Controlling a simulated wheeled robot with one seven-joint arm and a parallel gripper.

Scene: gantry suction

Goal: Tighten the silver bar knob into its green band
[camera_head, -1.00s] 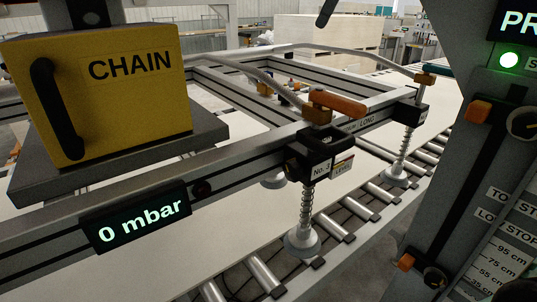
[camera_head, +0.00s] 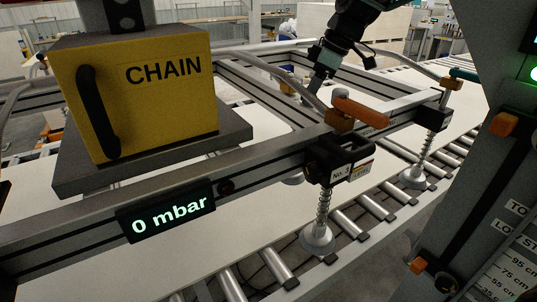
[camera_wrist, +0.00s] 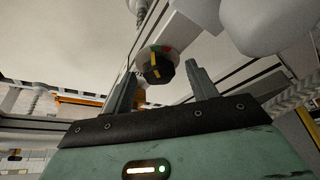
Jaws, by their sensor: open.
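In the wrist view, a dark faceted knob (camera_wrist: 157,68) with a yellow stripe sits ahead of my gripper (camera_wrist: 162,72). Red and green show on the collar behind the knob. I cannot make out a silver bar on it. The two fingers are apart and empty, one on each side of the knob in the picture; I cannot tell how far it lies beyond the tips. In the head view, my gripper (camera_head: 317,85) reaches down among the gantry frame's rails, and its fingertips are partly hidden there.
The gantry frame's front rail (camera_head: 90,215) carries a yellow CHAIN box (camera_head: 150,105) and a display (camera_head: 168,217) reading 0 mbar. An orange lever (camera_head: 360,112) stands near my gripper. A suction cup (camera_head: 317,240) hangs above the rollers. A grey post (camera_head: 480,170) stands at right.

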